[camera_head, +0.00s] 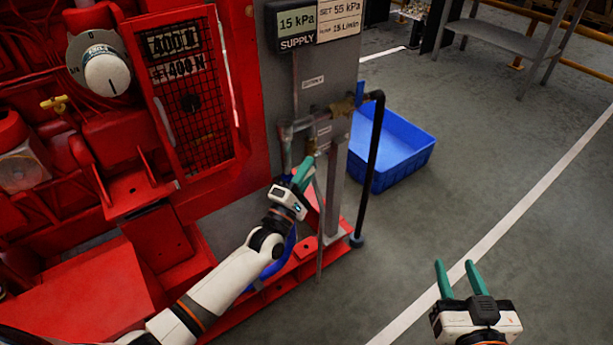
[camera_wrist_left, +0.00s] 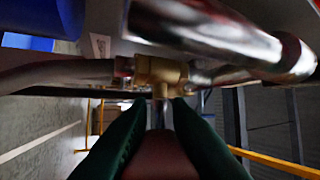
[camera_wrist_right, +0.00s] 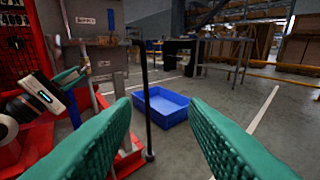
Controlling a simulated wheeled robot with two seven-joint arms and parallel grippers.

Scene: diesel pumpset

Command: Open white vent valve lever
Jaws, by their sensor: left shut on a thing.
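My left gripper (camera_head: 303,174) is at the pipework on the grey supply panel's lower part. In the left wrist view its green fingers (camera_wrist_left: 160,115) close on a dull pinkish-brown lever-like piece (camera_wrist_left: 170,148), dark in shadow. This piece lies just below a brass valve body (camera_wrist_left: 158,76) set in a line of pipes; I cannot make out a white colour on it. In the head view the fingers and pipes hide the lever. My right gripper (camera_head: 459,279) is open and empty over the floor at lower right; its fingers also show in the right wrist view (camera_wrist_right: 160,135).
The grey panel (camera_head: 314,98) carries a supply sign (camera_head: 297,22) and metal pipes. A black hose (camera_head: 374,150) runs down beside it. A blue bin (camera_head: 402,150) stands behind on the floor. The red pumpset (camera_head: 60,285) fills the left.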

